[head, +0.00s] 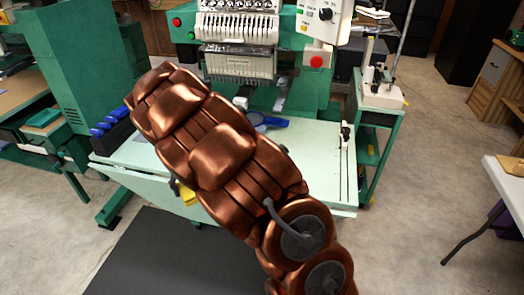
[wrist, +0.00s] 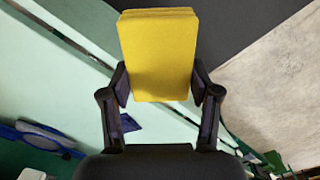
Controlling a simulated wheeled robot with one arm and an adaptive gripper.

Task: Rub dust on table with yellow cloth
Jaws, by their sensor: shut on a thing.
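The yellow cloth (wrist: 157,50) is a thick folded block in the wrist view. My gripper (wrist: 160,82) is shut on it, one dark finger on each side. In the head view only a small part of the cloth (head: 187,194) shows beside my arm, near the front edge of the pale green table (head: 312,150). My arm hides most of the gripper and the middle of the table there. The table (wrist: 50,85) also shows at left in the wrist view. I cannot tell whether the cloth touches the table. I cannot make out any dust.
A green embroidery machine (head: 238,62) stands at the table's back. A blue object (head: 268,121) lies on the table right of my arm, and blue items (head: 112,125) line its left side. A green cart (head: 372,125) stands at right. A dark mat (head: 165,255) covers the floor in front.

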